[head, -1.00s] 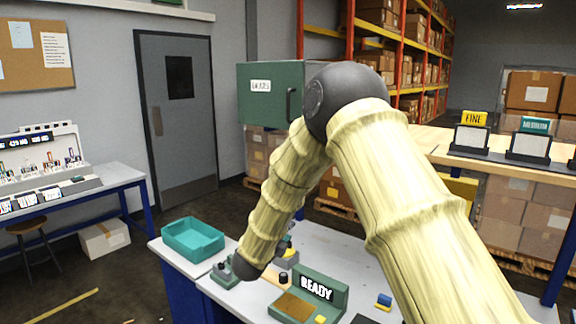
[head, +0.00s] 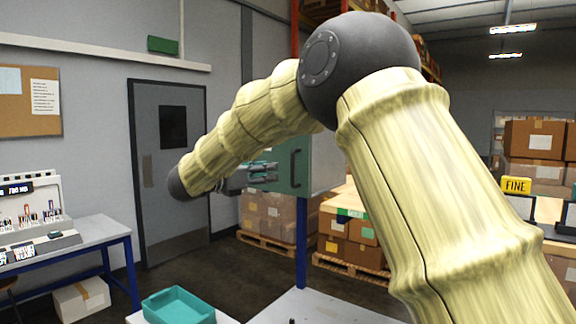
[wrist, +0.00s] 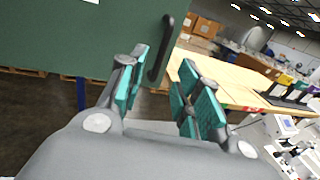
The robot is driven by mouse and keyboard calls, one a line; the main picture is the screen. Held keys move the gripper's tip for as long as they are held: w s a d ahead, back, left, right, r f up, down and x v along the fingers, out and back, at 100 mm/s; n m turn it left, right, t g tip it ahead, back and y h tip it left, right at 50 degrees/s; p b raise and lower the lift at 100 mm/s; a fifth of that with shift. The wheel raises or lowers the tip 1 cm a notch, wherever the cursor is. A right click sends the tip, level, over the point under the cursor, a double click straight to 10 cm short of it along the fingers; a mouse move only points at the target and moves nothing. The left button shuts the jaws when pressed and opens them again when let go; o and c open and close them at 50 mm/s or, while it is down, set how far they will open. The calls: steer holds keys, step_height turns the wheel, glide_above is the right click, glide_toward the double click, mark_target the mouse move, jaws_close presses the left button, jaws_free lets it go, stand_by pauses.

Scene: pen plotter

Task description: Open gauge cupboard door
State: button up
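The gauge cupboard's green door (head: 291,181) is largely hidden behind my arm in the head view. It fills the upper left of the wrist view (wrist: 70,40). Its black upright bar handle (head: 296,165) is near the right edge and shows tilted in the wrist view (wrist: 162,48). I see no gap at the door's edge. My gripper (head: 266,172) is in front of the door, level with the handle. In the wrist view its teal-padded fingers (wrist: 163,68) are spread and empty. The handle appears between and just beyond the fingertips; contact cannot be told.
Stacked cartons (head: 270,218) on pallets stand below and behind the cupboard. A teal tray (head: 178,306) is on the bench in front. A grey door (head: 172,195) and a side table (head: 92,240) are at the left. A wooden bench top (wrist: 235,82) lies right of the cupboard.

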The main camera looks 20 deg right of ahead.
mark_target(292, 164)
steer(key=p+x, duration=0.1)
steer(key=x, duration=0.2)
steer(key=p+x, duration=0.2)
steer(key=x, duration=0.1)
steer(key=p+x, duration=0.2)
steer(key=x, duration=0.1)
steer(key=shift+w+r, duration=0.15)
steer(key=shift+r, duration=0.2)
steer(key=shift+s+d+r+p, duration=0.3)
steer(key=shift+d+p, duration=0.15)
steer(key=shift+d, duration=0.15)
steer(key=shift+w+d+f, duration=0.1)
steer(key=shift+w+d, duration=0.05)
steer(key=shift+w+f, duration=0.25)
steer(key=shift+w, duration=0.15)
steer(key=shift+s+r, duration=0.1)
steer(key=shift+s, duration=0.15)
steer(key=c, duration=0.4)
jaws_close()
